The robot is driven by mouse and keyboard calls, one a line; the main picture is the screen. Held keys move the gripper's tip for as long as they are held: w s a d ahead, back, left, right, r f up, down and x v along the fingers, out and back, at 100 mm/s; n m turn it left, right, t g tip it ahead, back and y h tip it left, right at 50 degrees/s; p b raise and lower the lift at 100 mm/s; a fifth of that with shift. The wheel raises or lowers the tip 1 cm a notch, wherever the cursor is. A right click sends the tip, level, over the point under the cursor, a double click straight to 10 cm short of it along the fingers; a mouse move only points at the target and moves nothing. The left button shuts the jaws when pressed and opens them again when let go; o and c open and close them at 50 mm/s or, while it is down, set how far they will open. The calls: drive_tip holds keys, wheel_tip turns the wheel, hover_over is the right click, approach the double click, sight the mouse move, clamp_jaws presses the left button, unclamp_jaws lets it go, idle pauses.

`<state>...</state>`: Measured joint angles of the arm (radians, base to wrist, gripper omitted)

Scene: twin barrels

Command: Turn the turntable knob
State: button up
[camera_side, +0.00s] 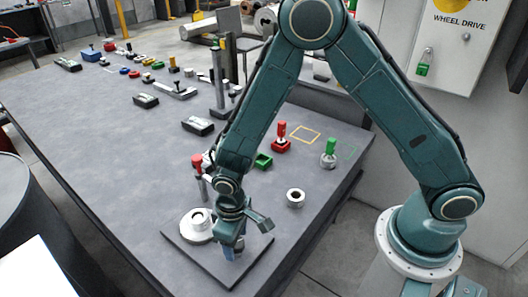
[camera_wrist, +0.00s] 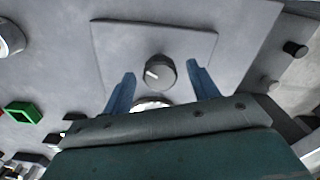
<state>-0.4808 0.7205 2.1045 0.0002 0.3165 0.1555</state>
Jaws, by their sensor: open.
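The turntable knob (camera_wrist: 160,73) is a round dark grey knob with a white pointer mark, on a dark square plate (camera_wrist: 112,40). The mark points to the left in the wrist view. In the side view the knob is hidden behind my gripper (camera_side: 234,247). A pale round turntable (camera_side: 190,229) with a raised ring sits on the same plate; in the wrist view only its edge (camera_wrist: 150,103) shows above my gripper body. My gripper (camera_wrist: 160,74) is open, its two blue fingers pointing down on either side of the knob. I cannot tell whether they touch it.
A red-topped post (camera_side: 198,163) stands just behind the plate. A metal ring (camera_side: 295,198), a green open box (camera_side: 263,161), a red-handled block (camera_side: 281,140) and a green-handled piece (camera_side: 329,154) lie to the right.

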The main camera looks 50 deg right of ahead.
wheel_tip(320, 180, up, 14)
idle(1.1)
drive_tip(key=shift+f, duration=0.1)
drive_tip(key=n, duration=1.4)
drive_tip(key=shift+f, duration=0.15)
